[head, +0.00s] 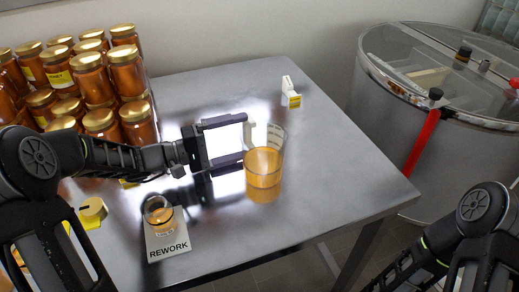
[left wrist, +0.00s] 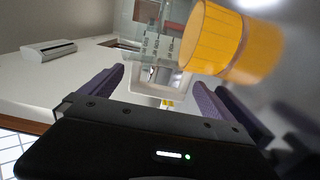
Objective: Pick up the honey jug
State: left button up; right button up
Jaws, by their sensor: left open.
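The honey jug (head: 263,180) stands upright near the middle of the steel table. It has a clear upper part with printed marks, amber honey below and a pale handle (head: 249,132) on its left. My left gripper (head: 236,138) is open at the handle side, its fingers level and pointing at the jug. In the left wrist view the jug's honey part (left wrist: 235,42) is at upper right, and the pale square handle (left wrist: 158,78) shows ahead, between the fingers (left wrist: 158,88). I cannot tell whether they touch it. My right gripper is not in view.
Stacked honey jars (head: 105,85) fill the table's back left. A small vessel (head: 160,215) sits on the REWORK card (head: 167,240). A gold lid (head: 93,210) lies left of it. A small white item (head: 290,95) stands behind. A steel tank (head: 400,110) stands right, beyond the table edge.

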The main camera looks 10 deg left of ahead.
aim_at(251, 135)
pick_arm(q)
jog(key=x, duration=0.4)
jog(key=shift+f, duration=0.1)
jog(key=shift+c, duration=0.2)
jog(key=c, duration=1.8)
